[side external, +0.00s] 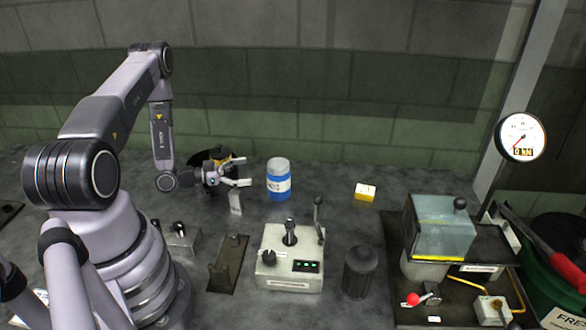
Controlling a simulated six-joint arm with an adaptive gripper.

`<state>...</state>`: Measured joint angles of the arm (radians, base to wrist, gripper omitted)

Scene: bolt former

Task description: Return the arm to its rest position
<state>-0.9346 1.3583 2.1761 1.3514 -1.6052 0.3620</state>
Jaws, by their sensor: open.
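My gripper (241,171) is open and points to the right, a little above the bench. Nothing shows between its fingers. It is close to the left of a blue jar with a white label and grey lid (279,181), with a gap between them. My arm reaches over from the left, with its forearm hanging down to the wrist. A dark round container with a yellowish top (212,160) stands behind my wrist and is partly hidden.
A control box with a lever (290,262) stands front centre, beside a dark ribbed cylinder (360,271). A clear-guarded press (440,228), red-knobbed valve (413,299) and gauge (521,137) are at right. A yellow block (365,191) lies behind. Bench between jar and block is clear.

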